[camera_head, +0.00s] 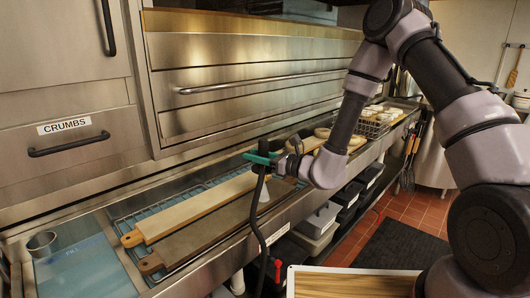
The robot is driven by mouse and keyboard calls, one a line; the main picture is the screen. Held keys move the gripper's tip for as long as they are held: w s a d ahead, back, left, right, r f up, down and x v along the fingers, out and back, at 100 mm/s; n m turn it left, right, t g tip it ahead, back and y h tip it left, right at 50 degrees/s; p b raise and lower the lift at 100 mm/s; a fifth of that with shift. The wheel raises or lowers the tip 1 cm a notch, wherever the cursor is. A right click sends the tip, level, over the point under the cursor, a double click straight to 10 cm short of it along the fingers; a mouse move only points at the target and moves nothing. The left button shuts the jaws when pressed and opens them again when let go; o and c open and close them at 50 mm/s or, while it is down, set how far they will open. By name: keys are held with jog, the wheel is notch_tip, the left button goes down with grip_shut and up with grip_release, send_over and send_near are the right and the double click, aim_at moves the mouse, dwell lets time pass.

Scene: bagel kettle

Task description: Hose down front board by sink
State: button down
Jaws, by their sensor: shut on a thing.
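Two long boards with rounded handles lie side by side over the blue-lined sink trough. The front board (206,231) is darker brown and nearer the counter edge. The back board (190,212) is paler. My gripper (268,162) is above the far right end of the boards, shut on a teal hose nozzle (257,157). A black hose (252,221) hangs from the nozzle down past the counter front. A pale grey patch (263,190) shows below the nozzle by the boards' far end; I cannot tell whether it is spray. My fingertips are small and partly hidden by the nozzle.
A metal cup (42,244) stands at the left by a blue panel (85,268). Bagels (322,132) and a wire basket (371,122) are farther along the counter. A red valve (277,268) and bins (316,222) are below. A wooden panel (345,284) is at bottom.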

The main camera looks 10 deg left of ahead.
jog(key=s+a, duration=1.6)
jog(key=s, duration=0.4)
jog(key=s+a, duration=1.6)
jog(key=s, duration=0.5)
